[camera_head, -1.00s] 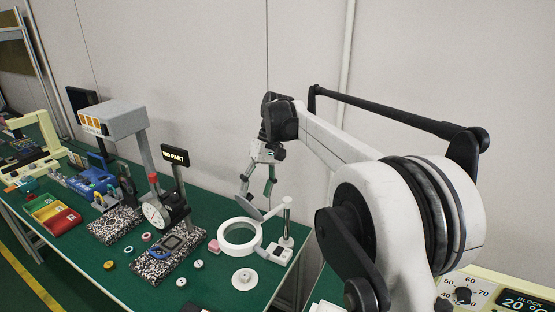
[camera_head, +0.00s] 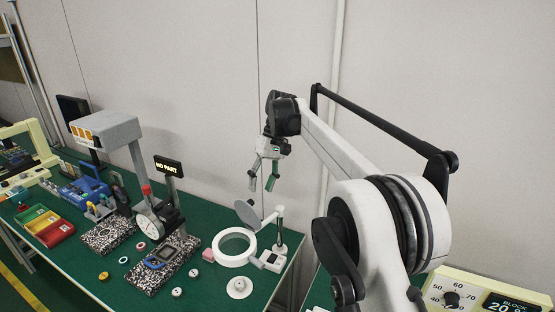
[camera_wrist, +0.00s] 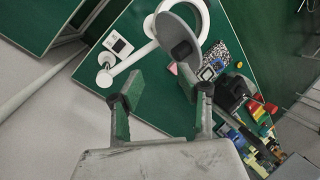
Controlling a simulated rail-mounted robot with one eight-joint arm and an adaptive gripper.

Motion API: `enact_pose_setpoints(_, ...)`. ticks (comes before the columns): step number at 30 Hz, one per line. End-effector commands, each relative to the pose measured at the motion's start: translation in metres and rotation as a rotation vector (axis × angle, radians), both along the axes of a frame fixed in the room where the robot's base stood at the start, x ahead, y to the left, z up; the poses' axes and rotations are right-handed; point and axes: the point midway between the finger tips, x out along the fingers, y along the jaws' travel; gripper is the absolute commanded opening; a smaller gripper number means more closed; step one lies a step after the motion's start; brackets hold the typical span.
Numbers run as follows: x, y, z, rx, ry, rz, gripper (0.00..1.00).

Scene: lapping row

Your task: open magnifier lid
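The magnifier has a white ring head (camera_head: 234,262) on an arm and post (camera_head: 281,225) over the green table. Its grey round lid (camera_head: 247,213) stands tilted up off the ring, leaving the ring's opening uncovered. My gripper (camera_head: 262,184) is above and behind the lid, with its fingers apart and nothing between them. In the wrist view, the lid (camera_wrist: 181,30) shows beyond my open fingers (camera_wrist: 160,75), overlapping part of the ring (camera_wrist: 151,27). The lid looks apart from the fingers in the head view; in the wrist view a finger overlaps its lower edge.
A dial gauge (camera_head: 150,226) on a speckled block stands left of the magnifier, with a "NO PART" sign (camera_head: 168,165) behind. A white disc (camera_head: 239,288) and small rings lie in front. The wall is close behind my gripper.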

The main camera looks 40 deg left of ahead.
Motion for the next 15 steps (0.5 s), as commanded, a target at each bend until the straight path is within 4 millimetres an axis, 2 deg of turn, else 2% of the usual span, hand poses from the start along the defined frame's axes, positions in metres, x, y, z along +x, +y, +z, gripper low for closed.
enact_pose_setpoints(15,0.026,-0.002,0.018,0.0,0.0,0.0,0.36)
